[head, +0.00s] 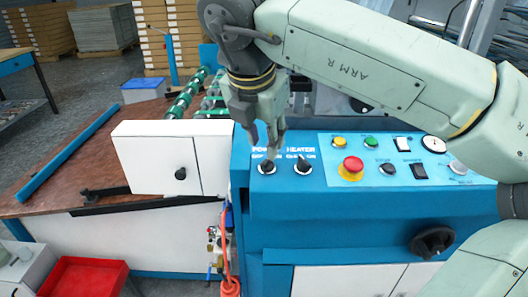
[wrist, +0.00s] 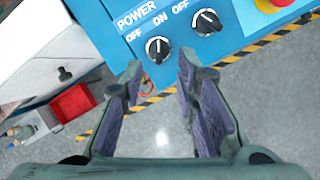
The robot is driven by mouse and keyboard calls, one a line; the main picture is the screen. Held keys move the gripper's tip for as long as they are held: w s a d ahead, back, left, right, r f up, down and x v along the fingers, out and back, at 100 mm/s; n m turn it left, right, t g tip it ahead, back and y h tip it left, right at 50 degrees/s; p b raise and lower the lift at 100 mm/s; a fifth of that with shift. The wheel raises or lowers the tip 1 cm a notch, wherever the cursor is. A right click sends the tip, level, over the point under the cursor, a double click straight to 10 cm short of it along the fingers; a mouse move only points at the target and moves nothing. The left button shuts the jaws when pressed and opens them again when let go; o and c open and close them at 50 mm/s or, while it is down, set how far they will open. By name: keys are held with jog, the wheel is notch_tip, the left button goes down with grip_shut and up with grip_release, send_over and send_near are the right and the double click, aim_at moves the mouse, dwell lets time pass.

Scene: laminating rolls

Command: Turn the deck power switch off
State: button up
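The power switch (head: 267,167) is a black rotary knob with a light pointer mark, under the POWER label at the left end of the blue deck panel. It also shows in the wrist view (wrist: 158,49), with OFF at its upper left and ON above it. I cannot tell surely which label its mark points to. My gripper (head: 270,146) is above the switch in the head view, fingers pointing down. In the wrist view my gripper (wrist: 160,75) is open and empty, its fingertips apart on either side below the knob. No contact is visible.
The similar heater knob (head: 303,165) sits close to the right of the switch. A red emergency button (head: 353,165) and other buttons lie further right. A white box (head: 160,160) with a black knob stands left of the panel.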

aim_at(267, 160)
jog(key=x, duration=0.6)
jog(key=shift+a+f+p, duration=0.1)
jog(key=shift+p, duration=0.3)
jog(key=shift+c, duration=0.2)
grip_shut()
